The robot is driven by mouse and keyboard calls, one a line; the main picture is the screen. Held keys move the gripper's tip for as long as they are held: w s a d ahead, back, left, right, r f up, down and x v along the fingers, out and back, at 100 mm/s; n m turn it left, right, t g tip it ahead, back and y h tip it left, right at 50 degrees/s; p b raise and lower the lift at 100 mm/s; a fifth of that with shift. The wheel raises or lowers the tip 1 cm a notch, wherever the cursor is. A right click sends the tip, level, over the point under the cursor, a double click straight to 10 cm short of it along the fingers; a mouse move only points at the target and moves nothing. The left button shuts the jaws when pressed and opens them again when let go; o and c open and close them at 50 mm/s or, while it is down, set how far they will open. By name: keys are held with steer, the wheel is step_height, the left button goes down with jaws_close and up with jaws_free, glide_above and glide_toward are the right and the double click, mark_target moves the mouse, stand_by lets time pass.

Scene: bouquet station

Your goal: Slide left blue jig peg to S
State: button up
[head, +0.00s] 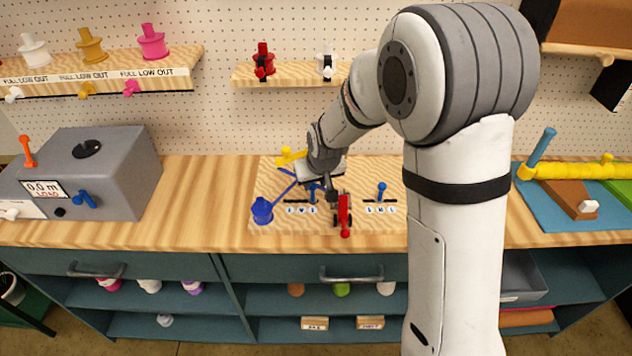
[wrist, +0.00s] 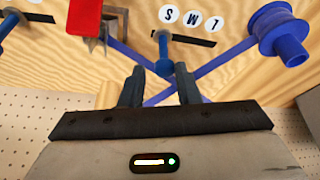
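The left blue jig peg (wrist: 164,55) stands upright in its dark slot in the wrist view. Its stem meets the slot beside the S label (wrist: 168,14), at the slot's left end in this view. The M and L labels lie further right. My gripper (wrist: 160,78) is open, with its two dark fingers on either side of the peg's round head in the picture. I cannot tell whether they touch it. In the head view the peg (head: 315,192) is partly hidden by my gripper, at the right part of the left slot (head: 297,201).
The right jig peg (head: 381,188) stands in its own slot. A red clamp-like tool (head: 343,214) lies between the slots. Blue ribbon (wrist: 228,53) runs from a blue spool (head: 262,211) and crosses near my fingers. A yellow item (head: 290,156) is behind. A grey box (head: 115,165) stands left.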

steer(key=shift+o, duration=0.7)
steer(key=shift+d, duration=0.15)
steer(key=shift+o, duration=0.9)
steer(key=a+b+v, duration=0.1)
steer(key=v, duration=0.6)
steer(key=shift+s+d+r, duration=0.2)
steer(key=shift+d+r, duration=0.15)
